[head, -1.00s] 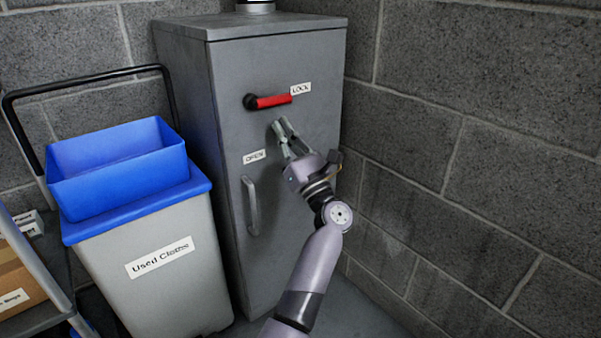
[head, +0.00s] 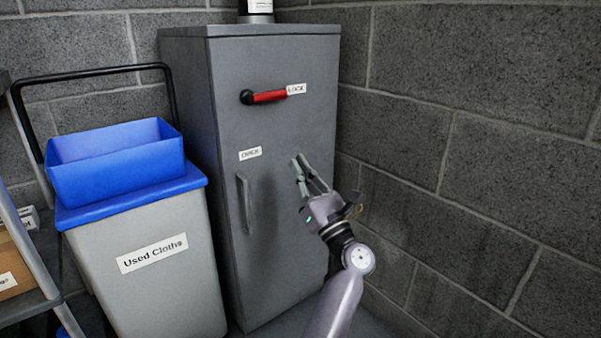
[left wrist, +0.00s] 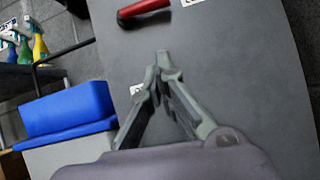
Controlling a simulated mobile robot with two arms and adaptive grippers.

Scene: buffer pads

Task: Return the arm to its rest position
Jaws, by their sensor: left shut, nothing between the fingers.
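My left gripper (head: 299,170) is in front of the right side of a grey metal cabinet (head: 290,240) in the head view. Its fingers are together and empty, and I see no contact with the cabinet door. It also shows in the left wrist view (left wrist: 164,62), fingertips meeting. The red lever (head: 268,97) on the door points toward the LOCK label (head: 296,89). The door is closed. Its vertical pull handle (head: 245,204) stands left of the gripper, below the OPEN label (head: 250,153). My right gripper is in neither view.
A grey bin (head: 150,295) labelled Used Cloths, with a blue open top (head: 118,165), stands left of the cabinet. A shelf rack (head: 35,255) is at the far left. A block wall (head: 480,130) runs close on the right. A dark object (head: 260,6) stands on top of the cabinet.

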